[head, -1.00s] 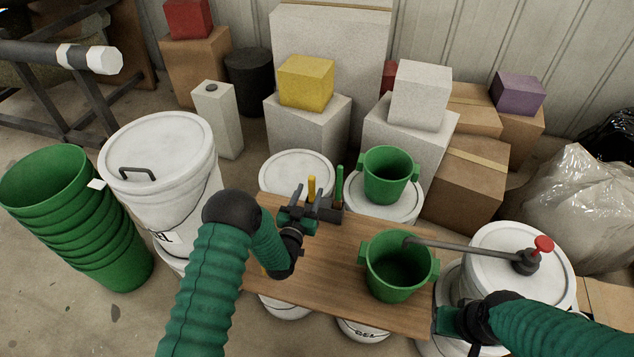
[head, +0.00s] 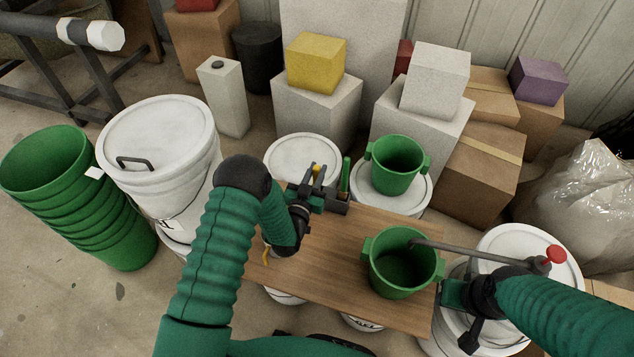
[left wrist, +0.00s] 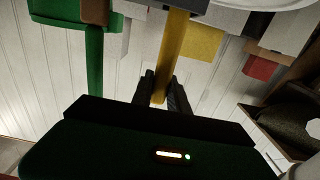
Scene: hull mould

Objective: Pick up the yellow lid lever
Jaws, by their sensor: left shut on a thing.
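The yellow lid lever (head: 318,173) stands roughly upright at a dark holder (head: 335,206) on the far edge of the wooden board. My left gripper (head: 316,170) is shut on it. The left wrist view shows the yellow bar (left wrist: 174,58) between the two dark fingers (left wrist: 161,88), running up to a dark block at the top. I cannot tell whether the lever is still seated in the holder. My right gripper (head: 452,294) is at the board's right end, beside a green bucket; its fingers are not clear.
A green-handled tool (head: 345,174) stands close right of the lever. A green bucket (head: 403,263) is on the wooden board (head: 325,262), with a grey rod (head: 480,252) reaching across its rim. Another green bucket (head: 397,165) stands behind on a white lid. White drums (head: 160,135) flank the board.

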